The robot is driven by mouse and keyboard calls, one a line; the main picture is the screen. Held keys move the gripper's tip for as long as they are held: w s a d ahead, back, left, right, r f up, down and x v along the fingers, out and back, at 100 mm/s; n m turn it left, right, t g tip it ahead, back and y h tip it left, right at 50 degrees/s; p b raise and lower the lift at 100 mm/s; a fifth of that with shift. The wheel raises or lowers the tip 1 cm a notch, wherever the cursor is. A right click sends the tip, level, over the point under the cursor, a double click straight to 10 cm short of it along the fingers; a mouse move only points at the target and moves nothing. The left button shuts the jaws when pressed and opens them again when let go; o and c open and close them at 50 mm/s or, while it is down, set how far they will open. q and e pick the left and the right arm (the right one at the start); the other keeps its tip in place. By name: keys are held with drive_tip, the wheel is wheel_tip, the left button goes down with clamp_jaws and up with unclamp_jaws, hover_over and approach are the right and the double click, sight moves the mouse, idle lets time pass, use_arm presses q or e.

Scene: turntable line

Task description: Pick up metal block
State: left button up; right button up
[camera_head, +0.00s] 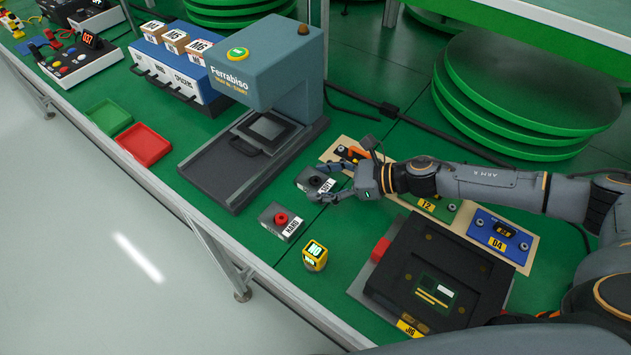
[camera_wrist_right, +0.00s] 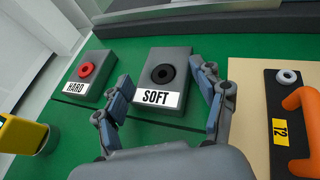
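A grey block labelled SOFT (camera_head: 308,176), with a black ring on top, sits on the green table; it also shows in the right wrist view (camera_wrist_right: 178,58). A similar grey block labelled HARD (camera_head: 270,215), with a red ring, sits nearer the front edge; the wrist view shows it at left (camera_wrist_right: 98,82). I cannot tell from looks which is the metal block. My right gripper (camera_head: 328,184) is at the SOFT block. In the wrist view its fingers (camera_wrist_right: 166,84) are spread, one toward each side of that block. Contact is unclear. My left gripper is not in view.
A blue-grey Ferrabiso press (camera_head: 270,62) stands behind the blocks. A yellow cube-like device (camera_head: 315,256) and a black jig (camera_head: 395,262) sit nearer. Beige boards with blue panel 04 (camera_head: 484,227) lie right. Red (camera_head: 144,144) and green (camera_head: 107,117) trays are left.

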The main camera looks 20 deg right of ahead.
sight(322, 183)
drive_tip(key=shift+w+a, duration=0.1)
drive_tip(key=c, duration=0.9)
drive_tip(key=shift+r, duration=0.6)
wheel_tip(322, 183, up, 2)
drive_tip(key=shift+p, duration=0.3)
drive_tip(key=s+a+r+p, duration=0.4)
drive_tip(key=s+r+p, duration=0.3)
drive_tip(key=s+r, duration=0.45)
drive_tip(key=w+r+m+t+h, duration=0.4)
drive_tip(key=w+r+m, duration=0.1)
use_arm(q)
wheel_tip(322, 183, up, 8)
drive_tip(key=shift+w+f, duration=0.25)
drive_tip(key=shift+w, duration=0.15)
use_arm(e)
drive_tip(key=d+m+t+h, duration=0.1)
drive_tip(key=d+m+h, duration=0.3)
drive_tip(key=d+h, duration=0.1)
drive_tip(key=d+m+t+h, duration=0.1)
drive_tip(key=d+m+h, duration=0.1)
drive_tip(key=d+m, duration=0.1)
drive_tip(key=shift+w+d+r+t+h, duration=0.15)
drive_tip(key=shift+w+r+t+h, duration=0.15)
drive_tip(key=shift+h, duration=0.1)
